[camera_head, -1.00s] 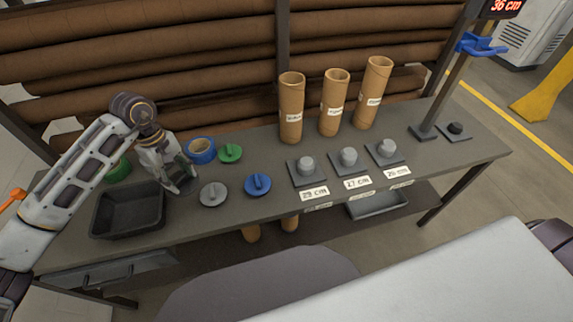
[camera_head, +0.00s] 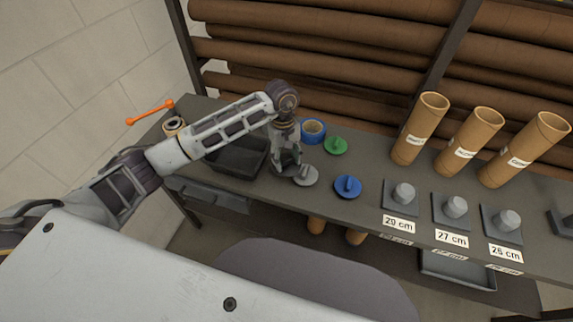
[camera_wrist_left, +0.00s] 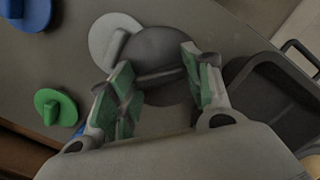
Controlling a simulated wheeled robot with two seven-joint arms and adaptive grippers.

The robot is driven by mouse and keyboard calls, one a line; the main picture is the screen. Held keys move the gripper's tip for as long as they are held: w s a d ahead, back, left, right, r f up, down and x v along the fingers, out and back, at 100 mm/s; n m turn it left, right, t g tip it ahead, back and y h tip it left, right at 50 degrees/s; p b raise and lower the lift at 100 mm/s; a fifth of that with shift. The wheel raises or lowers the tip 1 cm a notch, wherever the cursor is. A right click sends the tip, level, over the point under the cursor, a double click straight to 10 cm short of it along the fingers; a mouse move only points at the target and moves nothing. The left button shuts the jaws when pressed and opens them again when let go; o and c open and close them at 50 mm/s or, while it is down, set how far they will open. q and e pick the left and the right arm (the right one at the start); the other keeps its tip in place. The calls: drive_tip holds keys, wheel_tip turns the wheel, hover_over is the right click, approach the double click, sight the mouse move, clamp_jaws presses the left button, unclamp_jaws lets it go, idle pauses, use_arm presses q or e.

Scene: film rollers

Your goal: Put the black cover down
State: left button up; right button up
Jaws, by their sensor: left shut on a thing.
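The black cover (camera_wrist_left: 158,52) is a dark round disc with a bar handle. In the left wrist view it lies between the fingers of my left gripper (camera_wrist_left: 160,82), which is shut on its handle. In the head view my left gripper (camera_head: 286,168) points down between the black tray and the grey cover (camera_head: 306,176), and it hides the black cover. The grey cover shows right beside the black one in the wrist view (camera_wrist_left: 112,42), partly overlapped by it. I cannot tell whether the black cover touches the table. My right gripper is out of view.
A black tray (camera_head: 222,165) stands left of the gripper. A blue tape roll (camera_head: 313,127), a green cover (camera_head: 335,145) and a blue cover (camera_head: 348,187) lie to the right. Several cardboard tubes and grey pegs on plates stand further right. The table (camera_head: 365,222) is bare around the covers.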

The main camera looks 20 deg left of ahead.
sight(286, 166)
use_arm(q)
drive_tip(key=shift+f, duration=0.5)
wheel_tip(286, 166, down, 2)
drive_tip(key=shift+f, duration=0.2)
drive_tip(key=shift+s+f, duration=0.15)
drive_tip(key=shift+f, duration=0.1)
drive_tip(key=shift+c, duration=0.8)
drive_tip(key=o, duration=0.7)
drive_tip(key=shift+f, duration=0.1)
drive_tip(key=o, duration=0.5)
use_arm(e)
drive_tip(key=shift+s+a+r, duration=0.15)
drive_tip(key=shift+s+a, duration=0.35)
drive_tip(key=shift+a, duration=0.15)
